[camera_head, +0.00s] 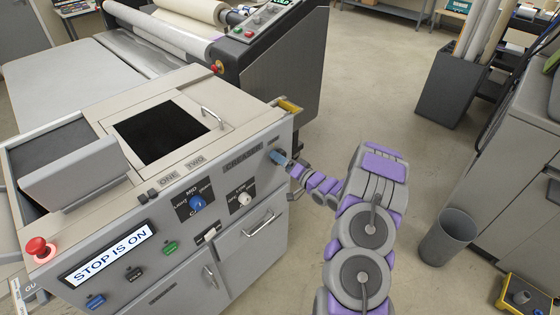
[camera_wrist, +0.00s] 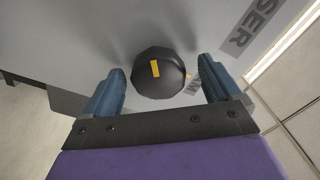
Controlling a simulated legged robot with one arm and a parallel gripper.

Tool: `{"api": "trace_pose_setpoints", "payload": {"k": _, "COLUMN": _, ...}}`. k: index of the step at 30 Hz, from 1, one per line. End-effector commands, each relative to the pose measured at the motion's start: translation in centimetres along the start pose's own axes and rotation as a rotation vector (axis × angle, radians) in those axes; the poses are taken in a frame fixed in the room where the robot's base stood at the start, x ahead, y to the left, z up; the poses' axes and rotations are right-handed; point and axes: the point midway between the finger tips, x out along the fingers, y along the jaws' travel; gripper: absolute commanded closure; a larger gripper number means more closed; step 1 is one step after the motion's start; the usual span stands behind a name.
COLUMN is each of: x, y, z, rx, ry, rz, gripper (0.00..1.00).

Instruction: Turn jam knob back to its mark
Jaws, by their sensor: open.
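The jam knob (camera_wrist: 158,76) is black and faceted, with a yellow pointer line on its face, in the middle of the wrist view. A small yellow mark (camera_wrist: 188,76) and partly hidden lettering show on the panel just right of it. My gripper (camera_wrist: 160,84) is open, with one blue finger on each side of the knob and a visible gap to both. In the head view my gripper (camera_head: 281,158) is at the right end of the grey machine's front panel (camera_head: 262,177), and the knob is hidden there.
The panel also carries a blue knob (camera_head: 197,203), a white knob (camera_head: 244,198), a red stop button (camera_head: 37,246) and a display (camera_head: 110,254) reading "STOP IS ON". A grey bin (camera_head: 447,238) stands on the floor at right. Open floor lies behind my arm.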

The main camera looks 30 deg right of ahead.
Motion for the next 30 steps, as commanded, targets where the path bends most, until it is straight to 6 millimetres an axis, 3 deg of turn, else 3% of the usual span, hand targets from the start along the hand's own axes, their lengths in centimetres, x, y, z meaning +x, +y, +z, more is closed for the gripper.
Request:
{"api": "trace_pose_setpoints", "payload": {"k": 13, "x": 1.08, "y": -0.22, "z": 0.25, "rx": -0.002, "ry": -0.001, "rz": 0.001, "gripper": 0.09}}
{"api": "trace_pose_setpoints", "payload": {"k": 30, "x": 0.89, "y": -0.01, "z": -0.08, "rx": 0.001, "ry": 0.003, "rz": 0.0, "gripper": 0.62}}
